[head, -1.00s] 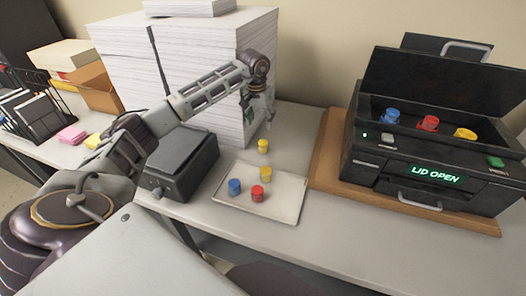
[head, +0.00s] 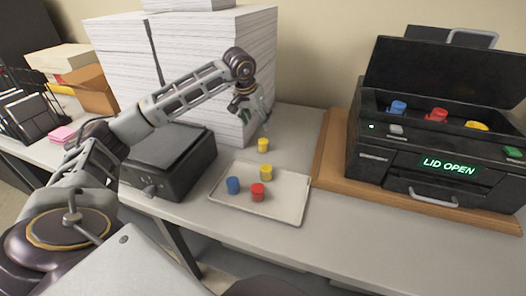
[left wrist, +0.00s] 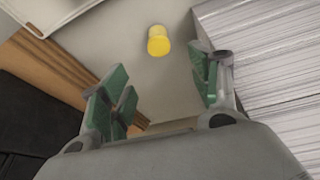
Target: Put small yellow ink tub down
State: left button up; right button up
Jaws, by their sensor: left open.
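A small yellow ink tub (head: 263,145) stands upright on the grey table, just behind the white tray (head: 236,205) and close to the paper stack. It also shows in the left wrist view (left wrist: 158,41), apart from the fingers. My left gripper (head: 252,118) is above and behind this tub in the head view, open and empty, its green finger pads (left wrist: 160,95) spread wide. Another yellow tub (head: 266,172), a blue tub (head: 233,185) and a red tub (head: 257,192) stand on the tray. My right gripper does not show.
A black machine (head: 430,160) with its lid up and a lit "LID OPEN" display stands on a wooden board (head: 328,160) at the right, holding blue, red and yellow tubs. Tall paper stacks (head: 180,70) and a dark box (head: 170,160) stand left. Table between tray and board is clear.

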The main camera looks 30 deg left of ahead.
pick_arm(q)
jog(key=shift+s+m+t+b, duration=0.5)
jog(key=shift+s+t+b, duration=0.7)
jog(key=shift+b, duration=1.5)
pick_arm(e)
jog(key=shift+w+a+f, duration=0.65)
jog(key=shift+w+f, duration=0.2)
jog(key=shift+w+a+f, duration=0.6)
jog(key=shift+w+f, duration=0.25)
pick_arm(q)
jog(key=shift+s, duration=0.1)
send_over(262, 140)
jog(key=s, duration=0.3)
notch_tip(262, 140, down, 7)
jog(key=shift+w+d+r, duration=0.1)
jog(key=shift+d, duration=0.05)
jog(key=shift+w+f, duration=0.2)
jog(key=shift+f, duration=0.1)
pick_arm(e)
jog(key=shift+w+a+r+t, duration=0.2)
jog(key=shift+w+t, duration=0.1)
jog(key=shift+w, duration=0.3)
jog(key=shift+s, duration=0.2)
